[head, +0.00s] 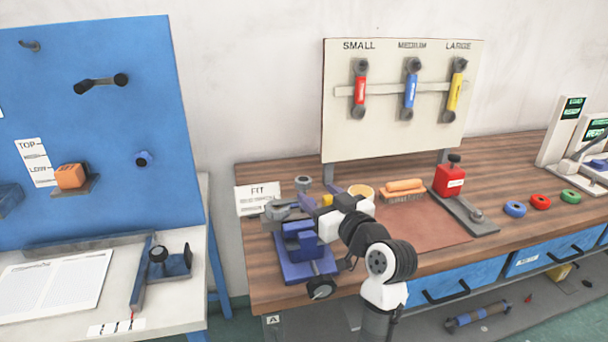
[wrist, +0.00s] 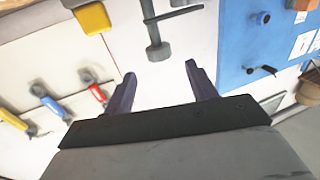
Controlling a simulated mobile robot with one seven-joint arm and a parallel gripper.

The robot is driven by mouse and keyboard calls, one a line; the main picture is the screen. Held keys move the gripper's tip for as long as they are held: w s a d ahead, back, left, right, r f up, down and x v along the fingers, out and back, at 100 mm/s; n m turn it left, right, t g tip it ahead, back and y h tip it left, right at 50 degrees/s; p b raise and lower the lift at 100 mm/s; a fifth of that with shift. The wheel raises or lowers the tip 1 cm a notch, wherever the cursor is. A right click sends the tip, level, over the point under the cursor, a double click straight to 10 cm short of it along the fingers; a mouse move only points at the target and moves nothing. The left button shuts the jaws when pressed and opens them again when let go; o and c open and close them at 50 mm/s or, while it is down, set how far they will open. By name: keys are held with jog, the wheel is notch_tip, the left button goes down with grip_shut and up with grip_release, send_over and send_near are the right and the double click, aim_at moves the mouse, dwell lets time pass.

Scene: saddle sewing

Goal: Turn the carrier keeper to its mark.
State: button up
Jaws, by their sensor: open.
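A blue-purple fixture (head: 292,268) stands on the wooden bench, with a dark round knob (head: 320,289) at its front. Grey metal parts (head: 278,212) rise behind it. I cannot tell which part is the carrier keeper, and no mark is readable. In the wrist view, a grey post with a crossbar and round end (wrist: 158,50) lies just beyond my gripper (wrist: 161,82). A yellow block (wrist: 93,18) is beside it. My gripper is open, its two dark fingers apart with nothing between them. In the head view my arm partly hides the fixture and gripper.
A FIT card (head: 258,198) stands left of the fixture. An orange-handled brush (head: 403,188) and red container (head: 448,180) are to the right. A tool board (head: 400,135) stands behind. A blue panel (head: 95,120) is at left. The brown mat (head: 430,228) has clear room.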

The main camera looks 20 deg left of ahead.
aim_at(306, 182)
jog(key=p+x, duration=0.1)
jog(key=x, duration=0.5)
jog(key=shift+w+a+r+p, duration=0.1)
jog(key=shift+r+p, duration=0.05)
jog(key=shift+p, duration=0.2)
jog(key=shift+w+a, duration=0.45)
jog(key=shift+a, duration=0.05)
jog(key=shift+c, duration=0.5)
grip_shut()
